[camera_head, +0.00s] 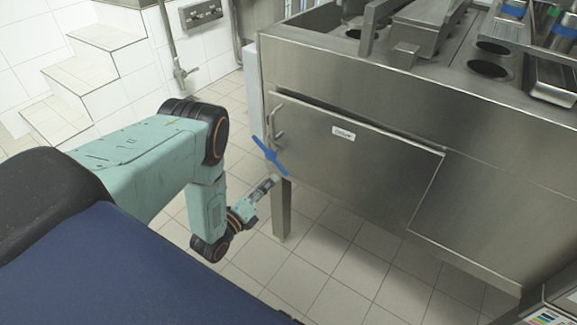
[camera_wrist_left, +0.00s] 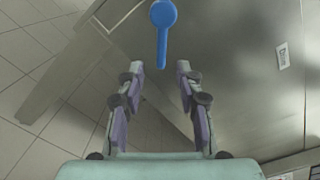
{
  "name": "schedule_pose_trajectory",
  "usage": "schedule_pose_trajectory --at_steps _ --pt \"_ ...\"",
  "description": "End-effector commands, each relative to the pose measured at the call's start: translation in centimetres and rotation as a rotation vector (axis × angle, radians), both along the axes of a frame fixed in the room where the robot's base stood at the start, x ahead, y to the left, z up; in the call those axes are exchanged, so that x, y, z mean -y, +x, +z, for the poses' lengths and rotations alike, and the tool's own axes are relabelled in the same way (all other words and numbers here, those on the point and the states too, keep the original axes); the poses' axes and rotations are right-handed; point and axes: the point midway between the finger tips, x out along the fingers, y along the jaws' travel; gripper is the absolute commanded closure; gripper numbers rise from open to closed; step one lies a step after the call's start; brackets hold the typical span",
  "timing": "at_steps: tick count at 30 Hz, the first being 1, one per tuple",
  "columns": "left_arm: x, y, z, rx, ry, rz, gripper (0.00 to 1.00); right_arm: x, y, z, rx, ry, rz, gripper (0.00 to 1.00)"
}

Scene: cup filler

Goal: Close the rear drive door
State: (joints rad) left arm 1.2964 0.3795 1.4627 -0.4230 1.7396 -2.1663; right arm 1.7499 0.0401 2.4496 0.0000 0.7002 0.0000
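The drive door (camera_head: 350,150) is a steel panel with a small white label on the front of the steel machine. A thin dark line runs along its top edge; I cannot tell whether it is fully shut. A blue handle (camera_head: 270,157) stands out at its left end, and it also shows in the left wrist view (camera_wrist_left: 163,30). My left gripper (camera_head: 270,183) is just below the handle. In the left wrist view its fingers (camera_wrist_left: 159,68) are apart, with the handle's lower tip between or just beyond them. No grip shows. My right gripper is not in view.
The steel machine (camera_head: 490,200) fills the right side, with round openings and metal parts on top. A machine leg (camera_head: 281,212) stands below the handle. Tiled steps (camera_head: 75,90) are at the back left. The tiled floor (camera_head: 330,270) in front is clear.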

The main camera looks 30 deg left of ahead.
Motion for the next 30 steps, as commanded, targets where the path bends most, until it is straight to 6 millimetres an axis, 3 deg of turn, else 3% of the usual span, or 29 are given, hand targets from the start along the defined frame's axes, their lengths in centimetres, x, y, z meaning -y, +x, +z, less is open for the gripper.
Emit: schedule_pose_trajectory --at_steps 7,21,30 --pt "-0.3 0.5 0.1 0.013 0.064 0.003 0.64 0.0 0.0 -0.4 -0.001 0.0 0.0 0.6" --pt "0.2 6.8 0.1 0.012 0.06 0.003 0.64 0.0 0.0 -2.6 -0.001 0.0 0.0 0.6" --pt "0.4 7.6 0.2 0.011 0.06 0.002 0.64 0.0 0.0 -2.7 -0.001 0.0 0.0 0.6"
